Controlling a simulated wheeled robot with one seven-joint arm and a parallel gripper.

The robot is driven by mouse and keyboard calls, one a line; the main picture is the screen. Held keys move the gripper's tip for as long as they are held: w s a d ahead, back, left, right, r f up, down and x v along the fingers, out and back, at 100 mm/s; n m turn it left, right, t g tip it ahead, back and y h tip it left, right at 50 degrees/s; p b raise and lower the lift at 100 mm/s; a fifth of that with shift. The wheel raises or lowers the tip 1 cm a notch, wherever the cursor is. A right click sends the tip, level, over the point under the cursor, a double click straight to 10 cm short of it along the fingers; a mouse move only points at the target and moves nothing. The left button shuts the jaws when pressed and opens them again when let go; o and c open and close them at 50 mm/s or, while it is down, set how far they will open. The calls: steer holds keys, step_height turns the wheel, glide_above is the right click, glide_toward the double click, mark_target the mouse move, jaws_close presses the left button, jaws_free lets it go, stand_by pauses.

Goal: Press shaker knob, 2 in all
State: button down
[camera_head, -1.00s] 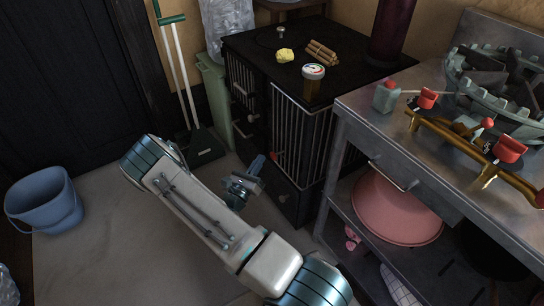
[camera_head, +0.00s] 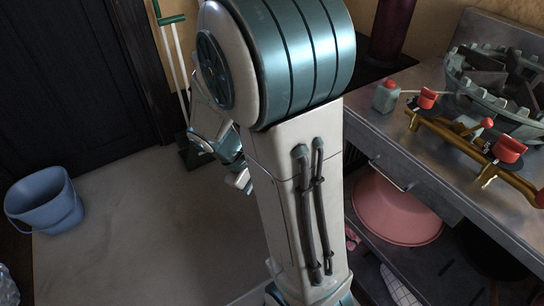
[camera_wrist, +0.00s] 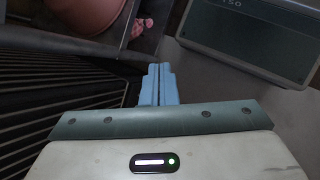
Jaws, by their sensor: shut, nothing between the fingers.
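No part is clearly marked as the shaker knob, and I cannot tell which one it is. A small grey-green box with a red knob (camera_head: 386,94) sits at the left end of the metal table in the head view. Two red parts, one on the left (camera_head: 427,98) and one on the right (camera_head: 508,149), stand by a gold-coloured bar. The black stove (camera_head: 374,72) is mostly hidden behind my arm. In the wrist view my gripper (camera_wrist: 159,72) is shut and empty, with dark slats to its left. In the head view it is mostly hidden by my arm.
The metal table (camera_head: 388,123) stands on the right, with a grey castle-like tub (camera_head: 490,90) on top. A pink bowl (camera_head: 396,208) is on the shelf below. A blue bucket (camera_head: 45,203) stands at left. The floor between bucket and arm is clear.

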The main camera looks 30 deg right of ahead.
steer(key=s+a+r+m+t+y, duration=0.2)
steer(key=a+r+m+t+y, duration=0.2)
steer(key=a, duration=0.5)
step_height(320, 180, up, 2)
steer(key=shift+s+r+t+y, duration=0.1)
steer(key=shift+s+t+y, duration=0.1)
steer(key=shift+t+y, duration=0.55)
steer(key=shift+a, duration=0.1)
